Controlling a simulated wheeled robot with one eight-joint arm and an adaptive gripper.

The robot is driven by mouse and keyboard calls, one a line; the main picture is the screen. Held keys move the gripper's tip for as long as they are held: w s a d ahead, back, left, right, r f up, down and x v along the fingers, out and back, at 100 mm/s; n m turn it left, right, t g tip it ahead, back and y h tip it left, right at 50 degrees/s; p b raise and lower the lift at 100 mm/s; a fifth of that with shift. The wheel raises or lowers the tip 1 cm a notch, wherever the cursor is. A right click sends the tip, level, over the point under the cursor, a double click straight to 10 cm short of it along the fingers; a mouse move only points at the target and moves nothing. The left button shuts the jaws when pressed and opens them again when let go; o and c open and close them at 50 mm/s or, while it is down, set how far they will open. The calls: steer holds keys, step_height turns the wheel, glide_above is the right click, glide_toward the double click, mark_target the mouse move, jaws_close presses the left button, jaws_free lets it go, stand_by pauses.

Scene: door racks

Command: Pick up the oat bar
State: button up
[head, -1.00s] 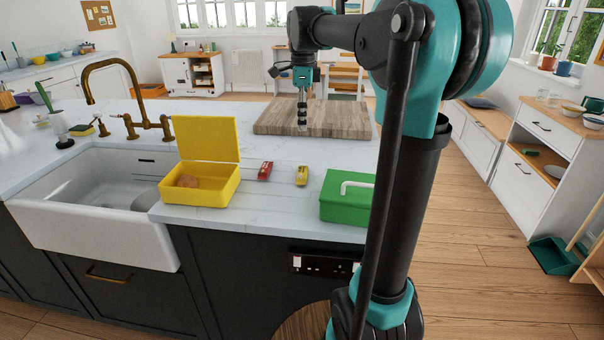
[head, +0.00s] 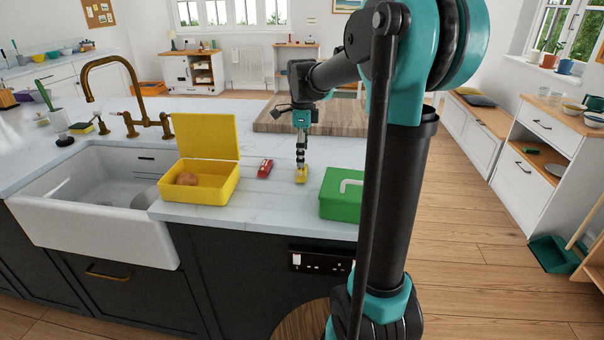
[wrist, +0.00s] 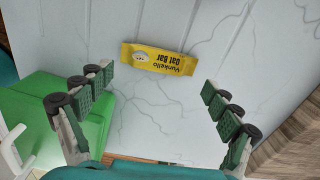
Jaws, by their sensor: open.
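The oat bar (wrist: 160,58) is a yellow packet with dark lettering, lying flat on the white marble counter. In the wrist view my gripper (wrist: 158,90) is open and empty. Its two fingers are spread wide, and the bar shows beyond them, between the fingertip lines. The fingers do not touch it in that view.
A yellow open lunch box (head: 199,192) with a round brown item stands further left. A closed green box (head: 340,203) is close on the right; it also shows in the wrist view (wrist: 40,100). A wooden board (head: 345,119) lies behind.

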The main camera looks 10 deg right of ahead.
mark_target(302, 170)
step_height(302, 170, down, 5)
steer(key=shift+a+r, duration=0.1)
steer(key=shift+c, duration=0.3)
steer(key=shift+s, duration=0.15)
steer(key=c, duration=1.1)
